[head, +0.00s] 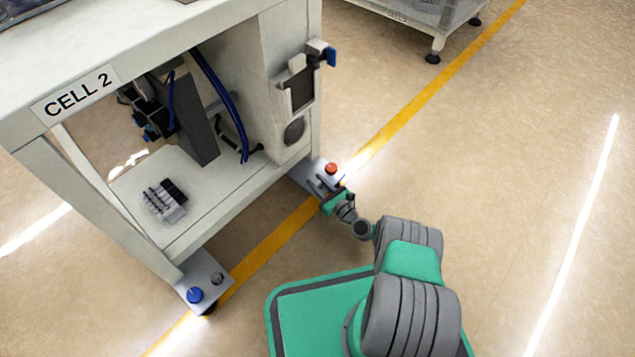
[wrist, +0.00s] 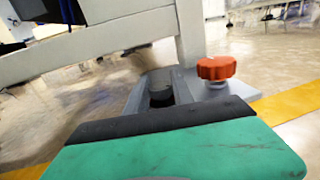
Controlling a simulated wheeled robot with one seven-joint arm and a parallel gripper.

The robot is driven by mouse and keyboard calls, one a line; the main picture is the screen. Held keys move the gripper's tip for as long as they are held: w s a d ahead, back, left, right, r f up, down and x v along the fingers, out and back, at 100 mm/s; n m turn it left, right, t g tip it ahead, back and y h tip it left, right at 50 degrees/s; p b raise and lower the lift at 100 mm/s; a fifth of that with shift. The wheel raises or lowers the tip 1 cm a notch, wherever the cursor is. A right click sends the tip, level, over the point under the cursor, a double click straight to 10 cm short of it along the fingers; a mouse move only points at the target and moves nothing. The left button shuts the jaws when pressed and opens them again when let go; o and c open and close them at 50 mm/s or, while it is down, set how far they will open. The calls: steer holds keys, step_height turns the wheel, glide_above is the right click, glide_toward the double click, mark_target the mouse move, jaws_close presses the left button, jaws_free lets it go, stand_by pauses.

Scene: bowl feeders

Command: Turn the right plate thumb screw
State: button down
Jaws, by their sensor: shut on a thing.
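The right foot plate (head: 303,173) of the cell frame carries a red-orange knob (head: 331,168), which also shows in the wrist view (wrist: 216,68) just right of my fingers. My gripper (head: 320,184) reaches over this plate from the front right. In the wrist view my gripper (wrist: 160,88) has its two grey fingers on either side of a dark round thumb screw (wrist: 160,97) and is shut on it. The screw's lower part is hidden, and in the head view my gripper covers it. The red-orange knob stands apart from my fingers.
The left foot plate (head: 213,268) carries a blue knob (head: 195,295) and a grey screw (head: 217,278). The frame leg and lower shelf (head: 205,215) stand close beyond my gripper. A yellow floor line (head: 400,108) passes here. The floor to the right is clear.

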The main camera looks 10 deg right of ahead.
steer(key=shift+r, duration=0.1)
steer(key=c, duration=1.1)
jaws_free()
